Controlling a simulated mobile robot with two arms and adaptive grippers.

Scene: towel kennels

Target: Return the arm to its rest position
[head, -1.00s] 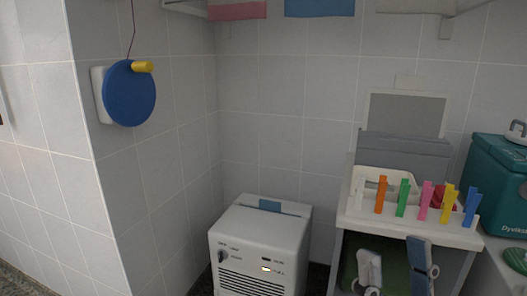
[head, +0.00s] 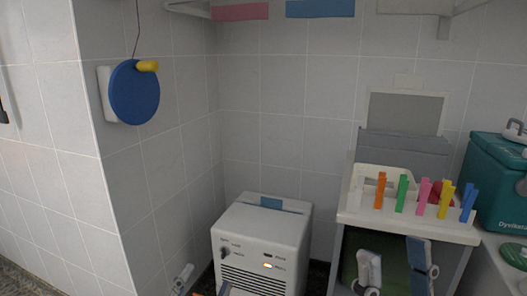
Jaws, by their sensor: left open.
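My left gripper (head: 203,284) shows at the bottom edge, in front of the lower left of the white heater (head: 262,222). One pale finger and the tip of a blue-grey finger show, set apart; the rest is cut off by the frame. It is open, with nothing seen between the fingers. My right gripper (head: 395,268) is at the bottom, in front of the white stand (head: 405,232). Its pale finger and blue-grey finger are apart, with a dark green surface visible behind the gap.
Several coloured clothes pegs (head: 402,194) stand along the stand's front edge. A teal box (head: 498,185) is at the right. A blue disc with a yellow knob (head: 134,95) hangs on the left wall. Pink and blue cloths (head: 320,8) hang at the top.

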